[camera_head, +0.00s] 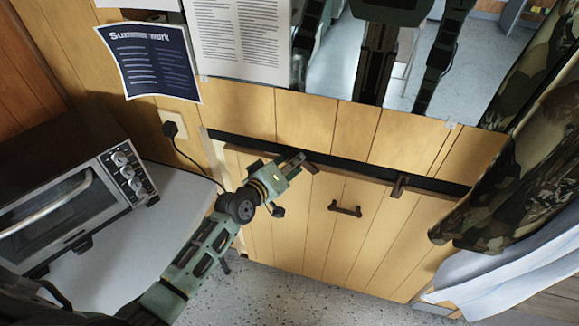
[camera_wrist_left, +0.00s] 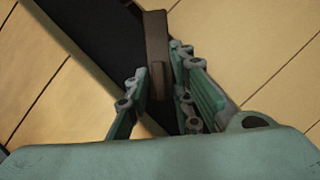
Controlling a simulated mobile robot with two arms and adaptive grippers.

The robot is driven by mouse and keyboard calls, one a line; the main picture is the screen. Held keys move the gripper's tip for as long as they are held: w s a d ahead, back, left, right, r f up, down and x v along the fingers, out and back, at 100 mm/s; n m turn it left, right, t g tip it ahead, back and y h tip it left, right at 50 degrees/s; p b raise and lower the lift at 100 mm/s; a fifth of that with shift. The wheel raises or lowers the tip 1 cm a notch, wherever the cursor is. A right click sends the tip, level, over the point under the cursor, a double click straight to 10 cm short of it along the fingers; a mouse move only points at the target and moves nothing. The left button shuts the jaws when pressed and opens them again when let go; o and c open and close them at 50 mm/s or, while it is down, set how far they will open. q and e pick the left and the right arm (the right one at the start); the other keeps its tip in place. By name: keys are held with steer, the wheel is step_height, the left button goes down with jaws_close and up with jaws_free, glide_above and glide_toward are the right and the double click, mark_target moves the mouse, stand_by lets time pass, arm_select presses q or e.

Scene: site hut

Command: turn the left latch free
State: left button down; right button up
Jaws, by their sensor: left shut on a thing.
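The left latch (camera_head: 311,167) is a small brown turn piece at the dark strip along the top of a wooden panel (camera_head: 300,230). My left gripper (camera_head: 298,160) is at this latch. In the left wrist view the latch's brown bar (camera_wrist_left: 156,35) lies over the dark strip, and its small raised grip sits between my left fingers (camera_wrist_left: 155,88), which are shut on it. The fingers and the angle partly hide the latch. The right latch (camera_head: 400,186) stands across the panel's top edge. My right gripper is not seen directly.
A dark handle (camera_head: 345,209) sticks out from the panel. A toaster oven (camera_head: 75,190) stands on the light counter (camera_head: 140,225) at left, with a plug and cord (camera_head: 170,129) behind. A mirror (camera_head: 480,60) is above. Camouflage cloth (camera_head: 525,150) hangs at right.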

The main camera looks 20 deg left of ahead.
arm_select(q)
steer(key=n+h+b, duration=0.1)
steer(key=n+b, duration=0.1)
steer(key=b, duration=0.2)
steer(key=f+n+t+b, duration=0.1)
steer(key=n+b, duration=0.1)
steer(key=b, duration=0.2)
steer(key=shift+n+t+h, duration=0.3)
steer(key=shift+n+h, duration=0.1)
steer(key=shift+r+n+b, duration=0.1)
steer(key=shift+n+b, duration=0.5)
steer(key=shift+b, duration=0.55)
steer(key=shift+r+n+t+b, duration=0.15)
steer(key=shift+n+t+b, duration=0.15)
steer(key=c, duration=1.9)
jaws_free()
steer(key=shift+o, duration=0.2)
steer(key=shift+s+a, duration=0.1)
steer(key=v, duration=1.2)
